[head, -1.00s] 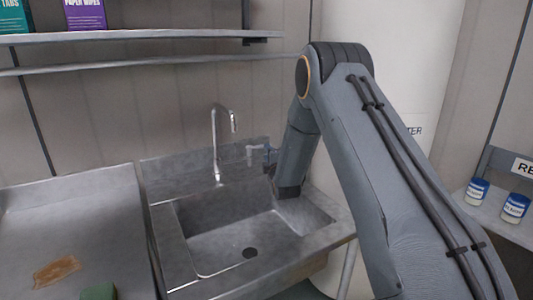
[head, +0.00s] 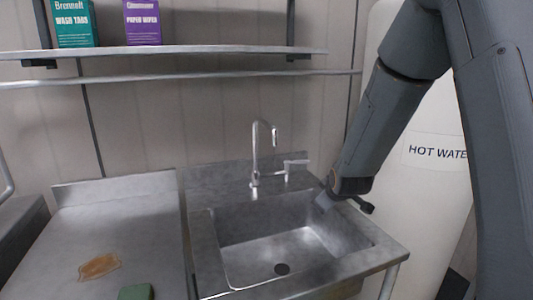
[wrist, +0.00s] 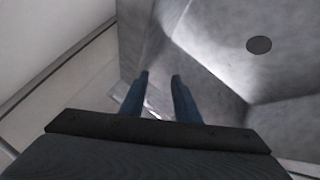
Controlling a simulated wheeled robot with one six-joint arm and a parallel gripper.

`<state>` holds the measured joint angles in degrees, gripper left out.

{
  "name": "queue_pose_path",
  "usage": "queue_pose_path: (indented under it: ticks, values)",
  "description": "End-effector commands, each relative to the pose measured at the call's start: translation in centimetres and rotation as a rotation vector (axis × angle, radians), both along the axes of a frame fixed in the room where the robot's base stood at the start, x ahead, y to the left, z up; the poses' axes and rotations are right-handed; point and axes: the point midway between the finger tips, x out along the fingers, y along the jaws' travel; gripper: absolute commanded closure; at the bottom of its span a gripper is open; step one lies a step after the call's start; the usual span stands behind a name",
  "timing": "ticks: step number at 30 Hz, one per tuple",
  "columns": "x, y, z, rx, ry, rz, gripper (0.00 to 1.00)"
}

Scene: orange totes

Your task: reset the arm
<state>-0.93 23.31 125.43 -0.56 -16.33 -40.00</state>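My arm reaches down from the top right of the head view, with its lower end over the right rim of the steel sink (head: 225,262). My gripper (wrist: 160,77) shows in the wrist view as two dark fingers with a gap between them and nothing held.
A tap (head: 256,150) stands behind the sink. A white hot water tank (head: 415,185) stands close behind my arm. A steel counter (head: 60,235) at left has a brown stain (head: 100,266) and a green sponge (head: 136,292). A shelf (head: 200,52) holds two boxes.

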Motion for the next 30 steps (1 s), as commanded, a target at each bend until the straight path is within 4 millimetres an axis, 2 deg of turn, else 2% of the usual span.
queue_pose_path:
  ticks: [1, 6, 9, 15, 18, 22, 25, 30]
  values:
    - [-3.0, -0.2, 0.2, 0.053, 0.064, -0.056, 0.71]
    - [-13.4, -0.7, -0.6, 0.216, 0.297, -0.284, 0.71]
    - [-18.5, -0.9, -1.0, 0.277, 0.401, -0.404, 0.71]
    - [-26.3, -1.1, -1.4, 0.345, 0.547, -0.592, 0.71]
    - [-28.9, -1.1, -1.8, 0.350, 0.611, -0.650, 0.71]
    - [-31.1, -1.0, -2.4, 0.320, 0.706, -0.667, 0.71]
    - [-32.4, -1.0, -2.6, 0.304, 0.755, -0.676, 0.71]
    - [-32.9, -1.0, -2.7, 0.296, 0.777, -0.679, 0.71]
